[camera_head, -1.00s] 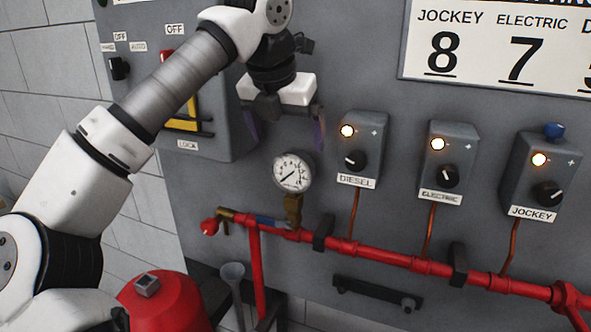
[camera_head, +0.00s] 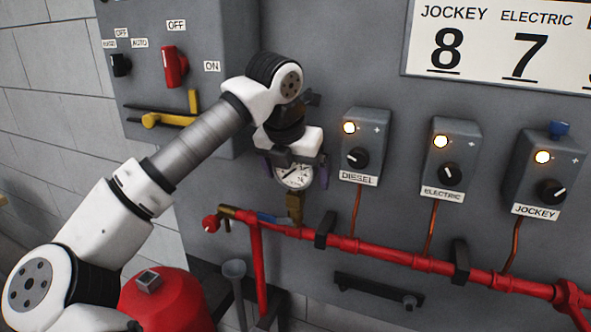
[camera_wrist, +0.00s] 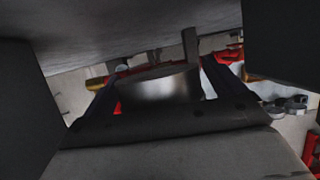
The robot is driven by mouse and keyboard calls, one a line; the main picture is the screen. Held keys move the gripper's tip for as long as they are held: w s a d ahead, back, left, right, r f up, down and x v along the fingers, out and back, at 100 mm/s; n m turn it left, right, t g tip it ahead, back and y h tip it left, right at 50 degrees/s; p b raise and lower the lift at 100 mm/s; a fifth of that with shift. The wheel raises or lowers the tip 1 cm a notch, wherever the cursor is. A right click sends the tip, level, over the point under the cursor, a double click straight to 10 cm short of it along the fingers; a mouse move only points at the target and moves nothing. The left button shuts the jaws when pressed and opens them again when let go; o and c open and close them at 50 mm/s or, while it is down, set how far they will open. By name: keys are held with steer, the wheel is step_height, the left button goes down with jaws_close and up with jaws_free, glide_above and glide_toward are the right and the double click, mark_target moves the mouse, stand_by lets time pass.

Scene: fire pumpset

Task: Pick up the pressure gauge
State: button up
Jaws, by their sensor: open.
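The pressure gauge (camera_head: 294,178) has a round white dial and stands on a brass stem (camera_head: 295,207) above the red pipe, in front of the grey panel. My gripper (camera_head: 296,172) is open, with its dark fingers on the left and right of the gauge. Its white body hides the top of the dial. In the wrist view, the gauge's metal rim (camera_wrist: 160,88) shows between the two fingers. I cannot tell whether the fingers touch it.
Grey control boxes labelled DIESEL (camera_head: 362,147), ELECTRIC (camera_head: 449,162) and JOCKEY (camera_head: 542,172) stand to the right. A red pipe (camera_head: 385,255) runs below. A red rounded tank (camera_head: 170,303) is at the lower left. A panel with a yellow lever (camera_head: 165,119) is at the upper left.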

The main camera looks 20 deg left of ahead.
steer(key=c, duration=1.1)
steer(key=shift+c, duration=0.5)
steer(key=shift+r, duration=0.15)
